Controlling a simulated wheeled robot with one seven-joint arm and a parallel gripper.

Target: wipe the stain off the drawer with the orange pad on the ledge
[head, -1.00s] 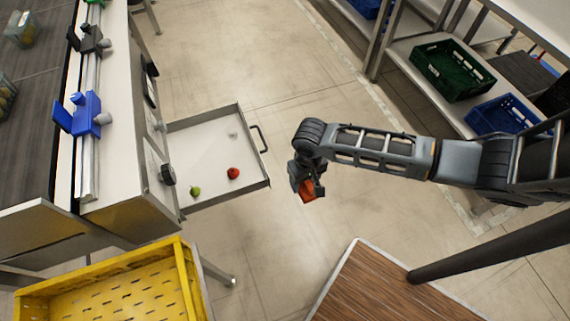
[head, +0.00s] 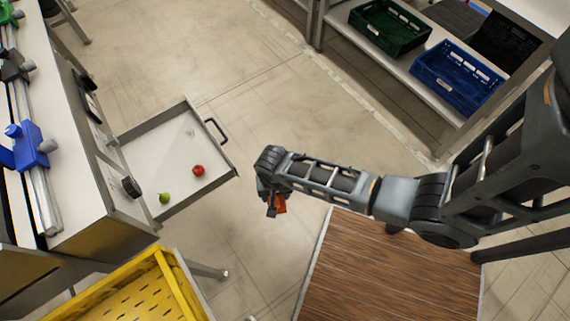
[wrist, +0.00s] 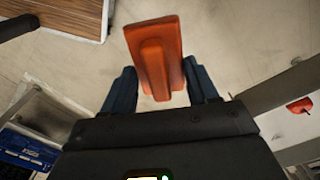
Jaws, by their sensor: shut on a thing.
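My gripper (head: 272,203) is shut on the orange pad (head: 280,204) and holds it in the air to the right of the open drawer, apart from it. In the wrist view the orange pad (wrist: 155,55) sits between the two fingers of my gripper (wrist: 161,90). The drawer (head: 150,150) is pulled out of the white conveyor unit and has a dark handle at its right end. A faint grey mark that may be the stain (head: 190,132) shows on the drawer floor near its far side.
A red apple (head: 198,171) and a green fruit (head: 164,198) lie in the drawer. A yellow crate (head: 165,270) stands in front. A wooden tabletop (head: 390,270) is at lower right. Green (head: 390,28) and blue (head: 455,75) crates sit on a shelf behind. Floor between is clear.

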